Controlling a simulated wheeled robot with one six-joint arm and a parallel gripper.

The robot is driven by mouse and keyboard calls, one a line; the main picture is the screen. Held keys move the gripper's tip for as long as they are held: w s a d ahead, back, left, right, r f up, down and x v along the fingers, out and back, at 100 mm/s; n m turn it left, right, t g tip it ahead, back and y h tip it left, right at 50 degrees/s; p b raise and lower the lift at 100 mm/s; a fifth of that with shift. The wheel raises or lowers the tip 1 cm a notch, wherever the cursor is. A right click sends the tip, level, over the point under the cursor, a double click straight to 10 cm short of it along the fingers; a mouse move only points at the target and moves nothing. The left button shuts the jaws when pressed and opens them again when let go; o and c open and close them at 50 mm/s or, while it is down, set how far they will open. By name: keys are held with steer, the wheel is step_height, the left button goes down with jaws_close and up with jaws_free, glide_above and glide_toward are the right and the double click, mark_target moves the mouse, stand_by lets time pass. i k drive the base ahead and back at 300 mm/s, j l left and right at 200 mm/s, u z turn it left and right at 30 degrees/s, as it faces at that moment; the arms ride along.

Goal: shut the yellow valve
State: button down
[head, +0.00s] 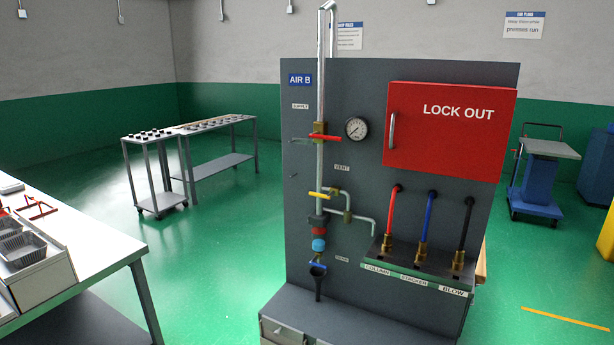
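The yellow valve's handle (319,195) shows in the head view, on the pipework of a dark grey panel, below the VENT label. The handle lies nearly level, across the vertical pipe (320,90) as seen from here. A bent side pipe (365,219) runs off to the right beside it. I cannot tell from here exactly which pipe the handle turns on. Higher on the same pipe is a red valve handle (325,137), also nearly level, near the SUPPLY label. My gripper is not in view.
The panel (460,315) marked AIR B carries a gauge (356,128), a red LOCK OUT box (450,135) and red, blue and black hoses (428,215). A white bench (85,250) with trays stands at the left. Green floor (215,260) between bench and panel is clear.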

mark_target(320, 196)
steer(key=i+u, duration=0.25)
steer(key=i, duration=0.7)
